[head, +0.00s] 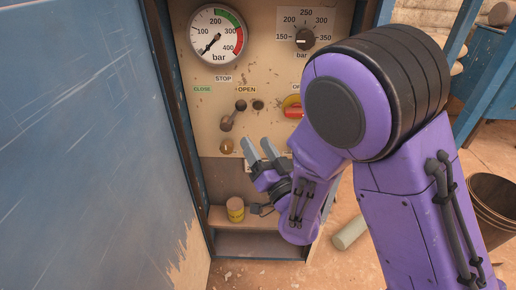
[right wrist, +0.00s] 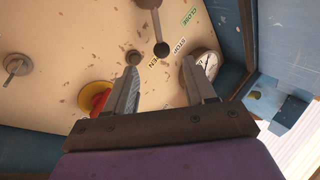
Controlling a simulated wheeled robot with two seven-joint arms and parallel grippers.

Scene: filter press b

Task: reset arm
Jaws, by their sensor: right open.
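My right arm, purple and black, comes in from the right of the head view. My right gripper (head: 260,149) is open and empty in front of the lower control panel (head: 268,83), beside the lever (head: 233,115) and below the OPEN label. In the right wrist view, my open right gripper (right wrist: 160,82) has nothing between its fingers, and the lever (right wrist: 157,30) stands beyond them near the CLOSE and STOP labels. The pressure gauge (head: 218,35) has its needle near the low end. My left gripper is not in view.
A red and yellow switch (head: 293,107) is partly hidden by my arm. A dark knob (head: 305,38) sits at the upper right. A yellow can (head: 235,209) stands on the shelf below. A blue door (head: 80,140) fills the left side. A bucket (head: 493,205) stands at the right.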

